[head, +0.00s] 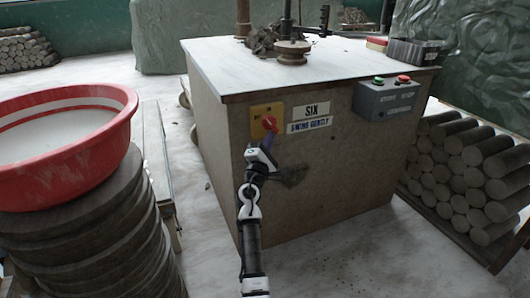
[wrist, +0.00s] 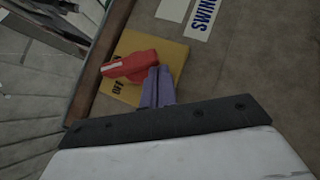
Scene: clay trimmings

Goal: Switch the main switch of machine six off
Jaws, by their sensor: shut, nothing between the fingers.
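The main switch of machine six is a red turning knob (head: 269,123) on a yellow plate (head: 258,110), on the front panel left of the "SIX" sign (head: 311,109). In the wrist view the red knob (wrist: 130,66) has a pale mark at its left end, and "OFF" lettering shows on the yellow plate (wrist: 142,42) just below it. My gripper (head: 268,140) is shut and empty, just below the knob. Its purple fingers (wrist: 157,82) are close against the knob's right end in the wrist view; I cannot tell whether they touch.
A grey box (head: 388,99) with green and red buttons is farther right on the cabinet (head: 330,170). A red basin (head: 60,150) on a stack stands left; clay logs (head: 470,180) lie right. Floor before the cabinet is clear.

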